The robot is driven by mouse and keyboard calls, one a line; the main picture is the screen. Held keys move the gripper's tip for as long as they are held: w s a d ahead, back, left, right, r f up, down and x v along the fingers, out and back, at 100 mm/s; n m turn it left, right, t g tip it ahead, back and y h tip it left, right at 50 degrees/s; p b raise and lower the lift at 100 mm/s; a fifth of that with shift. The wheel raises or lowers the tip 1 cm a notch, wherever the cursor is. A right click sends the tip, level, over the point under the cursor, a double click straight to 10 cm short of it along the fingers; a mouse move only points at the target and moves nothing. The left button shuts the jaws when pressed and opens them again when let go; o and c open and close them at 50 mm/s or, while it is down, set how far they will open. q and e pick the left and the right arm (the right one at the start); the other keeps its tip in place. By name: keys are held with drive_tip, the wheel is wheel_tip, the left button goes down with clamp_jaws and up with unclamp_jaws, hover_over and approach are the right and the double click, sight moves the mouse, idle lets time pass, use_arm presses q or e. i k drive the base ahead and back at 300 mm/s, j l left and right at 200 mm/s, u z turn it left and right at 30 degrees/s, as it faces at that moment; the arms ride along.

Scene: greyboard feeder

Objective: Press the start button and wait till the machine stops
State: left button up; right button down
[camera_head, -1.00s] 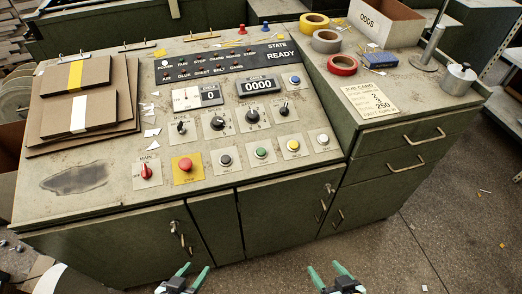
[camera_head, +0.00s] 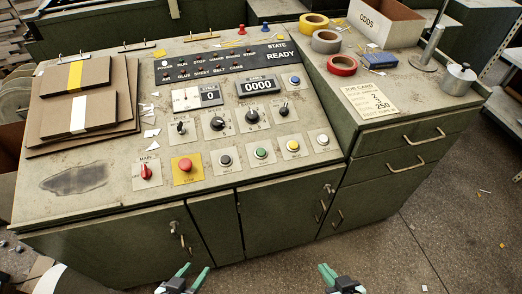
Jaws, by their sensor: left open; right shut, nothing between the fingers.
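The control panel (camera_head: 110,205) slopes on top of a green cabinet. A green button (camera_head: 261,153) sits in its lower row, between a black button (camera_head: 226,160) and a yellow button (camera_head: 293,146); its label is too small to read. A red mushroom button (camera_head: 185,165) is on a yellow plate. The state display (camera_head: 281,55) reads READY, and the counter (camera_head: 260,86) reads 0000. My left gripper (camera_head: 196,268) is open and empty at the bottom edge, in front of the cabinet. My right gripper (camera_head: 326,267) is shut and empty, also below the panel, touching nothing.
Cardboard sheets (camera_head: 125,118) lie on the panel's left. Tape rolls (camera_head: 342,66), a job card (camera_head: 370,101), a metal pot (camera_head: 458,79) and an ODDS box (camera_head: 385,22) stand on the right cabinet. Drawer handles stick out in front. The floor at right is mostly clear.

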sight(260, 152)
drive_tip(key=u, duration=1.55)
drive_tip(key=k+l, duration=0.5)
